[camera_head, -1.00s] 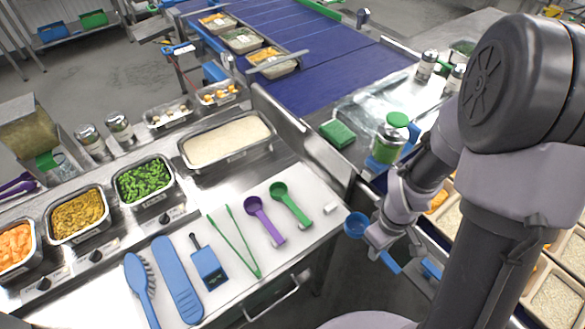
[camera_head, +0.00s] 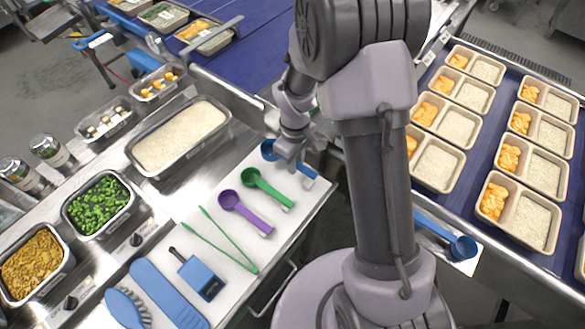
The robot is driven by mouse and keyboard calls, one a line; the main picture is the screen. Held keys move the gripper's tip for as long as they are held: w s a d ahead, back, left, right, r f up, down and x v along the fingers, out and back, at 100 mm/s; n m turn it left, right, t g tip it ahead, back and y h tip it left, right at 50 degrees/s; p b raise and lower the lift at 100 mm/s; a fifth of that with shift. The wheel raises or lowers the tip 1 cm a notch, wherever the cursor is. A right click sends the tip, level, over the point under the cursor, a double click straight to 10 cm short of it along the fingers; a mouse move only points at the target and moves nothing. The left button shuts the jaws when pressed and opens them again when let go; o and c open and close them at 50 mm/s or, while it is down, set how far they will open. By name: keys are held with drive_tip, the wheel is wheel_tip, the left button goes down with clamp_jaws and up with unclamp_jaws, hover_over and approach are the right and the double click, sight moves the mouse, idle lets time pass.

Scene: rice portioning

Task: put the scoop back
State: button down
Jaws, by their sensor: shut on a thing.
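A blue scoop (camera_head: 268,150) is held by my gripper (camera_head: 291,153), over the right-hand end of the white tool mat (camera_head: 223,180). Its round bowl shows to the left of the gripper and some blue of it shows to the right. My gripper is shut on it; the fingers are small and partly hidden, and I cannot tell whether the scoop touches the mat. A green scoop (camera_head: 268,187) and a purple scoop (camera_head: 244,212) lie on the mat beside it.
Green tongs (camera_head: 231,241), a small blue device (camera_head: 199,275) and blue brushes lie further left. A rice pan (camera_head: 180,137) stands behind. A second blue scoop (camera_head: 462,247) lies at right near the conveyor with filled trays (camera_head: 436,165).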

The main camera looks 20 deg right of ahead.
drive_tip(key=shift+w+a+f, duration=0.15)
drive_tip(key=shift+w+f, duration=0.05)
drive_tip(key=shift+f, duration=0.15)
drive_tip(key=shift+f+b, duration=0.65)
drive_tip(key=shift+f, duration=0.75)
drive_tip(key=shift+f, duration=0.2)
drive_tip(key=c, duration=1.3)
unclamp_jaws()
drive_tip(key=shift+r, duration=0.2)
